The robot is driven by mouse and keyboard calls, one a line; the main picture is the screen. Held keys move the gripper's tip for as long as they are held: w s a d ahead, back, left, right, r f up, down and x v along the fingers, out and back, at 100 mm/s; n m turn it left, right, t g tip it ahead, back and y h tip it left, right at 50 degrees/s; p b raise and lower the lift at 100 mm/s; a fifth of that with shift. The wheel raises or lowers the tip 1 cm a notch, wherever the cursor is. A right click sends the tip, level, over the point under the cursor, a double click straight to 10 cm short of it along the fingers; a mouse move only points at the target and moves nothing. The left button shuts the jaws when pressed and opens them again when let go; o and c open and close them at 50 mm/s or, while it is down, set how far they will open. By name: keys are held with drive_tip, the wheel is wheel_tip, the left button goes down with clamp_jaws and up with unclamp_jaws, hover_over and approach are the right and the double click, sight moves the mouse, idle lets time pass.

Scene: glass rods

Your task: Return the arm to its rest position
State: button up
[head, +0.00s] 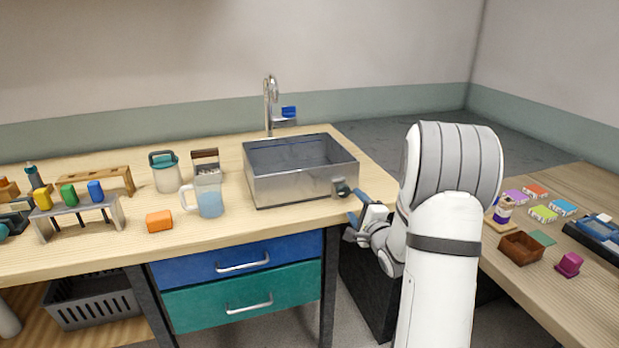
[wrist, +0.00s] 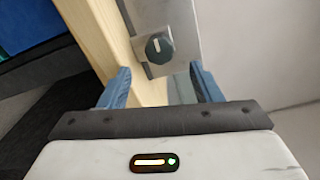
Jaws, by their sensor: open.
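My white arm stands at the right of the head view, in front of the gap between the two benches. My gripper (head: 355,212) is by the right front corner of the bench, near a dark round knob (head: 342,190) on the metal sink's front. In the wrist view, my gripper's two blue fingers (wrist: 160,72) are spread apart with nothing between them. The knob (wrist: 159,47), with a pale mark line, lies just beyond the fingertips and looks clear of them.
A jug (head: 208,195) and orange block (head: 159,221) stand left. The right bench holds a brown box (head: 520,248) and several coloured pieces. Drawers (head: 240,295) are below.

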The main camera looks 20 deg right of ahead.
drive_tip(key=s+a+r+n+g+h+p, duration=0.3)
drive_tip(key=s+a+r+n+g+p, duration=0.3)
drive_tip(key=s+a+r+n+g, duration=0.3)
drive_tip(key=s+a+r+n+g+p, duration=0.1)
drive_tip(key=s+a+n+g, duration=0.1)
drive_tip(key=s, duration=0.6)
drive_tip(key=s+a+r+n+g+y+p, duration=0.1)
drive_tip(key=s+a+n, duration=0.3)
drive_tip(key=s, duration=0.4)
drive_tip(key=s+a+r+n+g+y+p, duration=0.1)
drive_tip(key=s+a+r+n+g+p, duration=0.1)
drive_tip(key=s, duration=0.5)
drive_tip(key=n+g, duration=0.1)
drive_tip(key=n, duration=0.1)
drive_tip(key=shift+s+a+n+p, duration=0.35)
drive_tip(key=shift+s+a+n, duration=0.05)
